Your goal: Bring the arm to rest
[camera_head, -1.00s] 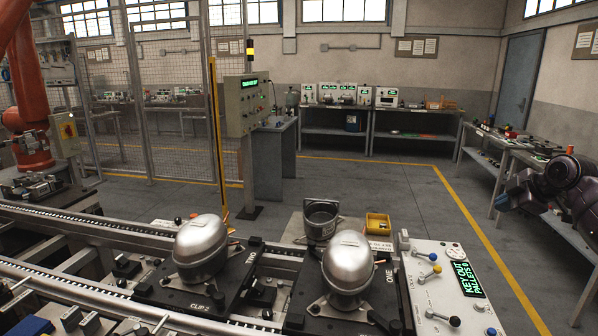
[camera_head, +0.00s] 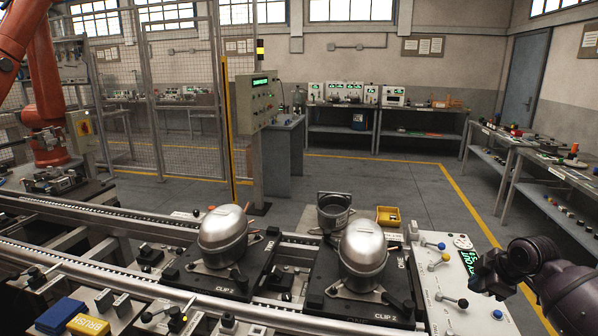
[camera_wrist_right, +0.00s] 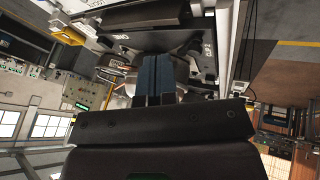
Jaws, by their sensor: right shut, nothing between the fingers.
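My right arm comes in from the right in the head view. Its dark gripper (camera_head: 480,282) is beside the control panel (camera_head: 438,262), over or near its right edge; I cannot tell whether they touch. In the right wrist view the two blue fingers (camera_wrist_right: 152,78) are together with nothing between them. Two silver domed compressors, one on the left (camera_head: 223,236) and one on the right (camera_head: 362,250), sit upright on black pallets, apart from the gripper. My left gripper is not in view.
The panel carries small levers and a green-lit display (camera_head: 469,262). A conveyor (camera_head: 120,222) runs along the front left. A yellow bin (camera_head: 388,216) stands behind the panel. A fence (camera_head: 190,110) and an orange robot arm (camera_head: 42,95) are at left. Open floor lies beyond.

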